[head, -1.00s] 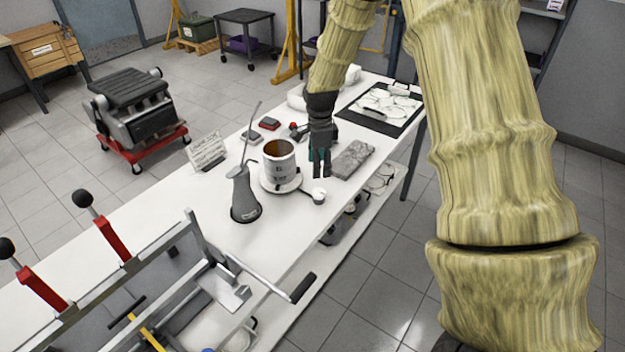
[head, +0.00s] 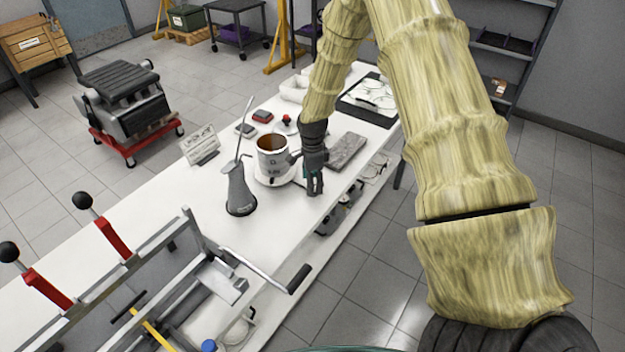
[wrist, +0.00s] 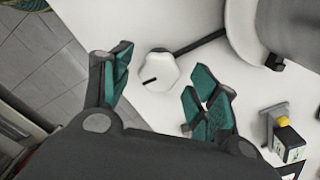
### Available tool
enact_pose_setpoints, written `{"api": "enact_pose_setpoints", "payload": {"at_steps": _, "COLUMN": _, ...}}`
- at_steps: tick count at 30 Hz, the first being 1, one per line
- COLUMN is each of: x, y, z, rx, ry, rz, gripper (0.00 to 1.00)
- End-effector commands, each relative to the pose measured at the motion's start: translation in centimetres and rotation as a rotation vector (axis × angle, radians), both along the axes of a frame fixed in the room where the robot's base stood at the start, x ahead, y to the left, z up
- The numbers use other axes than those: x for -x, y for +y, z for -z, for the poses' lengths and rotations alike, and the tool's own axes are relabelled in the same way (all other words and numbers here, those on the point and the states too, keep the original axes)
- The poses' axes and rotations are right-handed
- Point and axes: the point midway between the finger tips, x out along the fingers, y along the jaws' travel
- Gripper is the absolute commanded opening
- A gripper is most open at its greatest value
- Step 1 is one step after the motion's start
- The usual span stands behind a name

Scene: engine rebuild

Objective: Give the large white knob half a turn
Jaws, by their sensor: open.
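The large white knob (wrist: 160,72) shows in the wrist view, with a dark line on its face. A dark rod joins it to the round white base (wrist: 236,38) of the pot. My gripper (wrist: 157,68) is open, with one teal-padded finger on each side of the knob and gaps between both fingers and it. The knob is hidden behind my gripper there.
A grey flask with a thin spout (head: 240,190) stands left of the pot. A grey slab (head: 345,150) lies behind my gripper. A frame with red levers (head: 115,240) fills the near left. A small item with a yellow part (wrist: 284,124) is at lower right in the wrist view.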

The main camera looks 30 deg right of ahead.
Motion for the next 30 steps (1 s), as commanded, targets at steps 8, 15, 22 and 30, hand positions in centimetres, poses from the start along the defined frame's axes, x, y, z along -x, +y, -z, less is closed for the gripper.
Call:
{"api": "enact_pose_setpoints", "payload": {"at_steps": 8, "x": -0.02, "y": -0.01, "z": 0.37, "rx": 0.000, "ry": -0.001, "rz": 0.000, "gripper": 0.60}}
{"api": "enact_pose_setpoints", "payload": {"at_steps": 15, "x": 0.00, "y": -0.01, "z": 0.36, "rx": 0.000, "ry": -0.001, "rz": 0.000, "gripper": 0.38}}
{"api": "enact_pose_setpoints", "payload": {"at_steps": 22, "x": -0.01, "y": -0.02, "z": 0.35, "rx": 0.000, "ry": -0.001, "rz": 0.000, "gripper": 0.14}}
{"api": "enact_pose_setpoints", "payload": {"at_steps": 30, "x": -0.04, "y": -0.01, "z": 0.35, "rx": 0.000, "ry": -0.001, "rz": -0.044, "gripper": 0.14}}
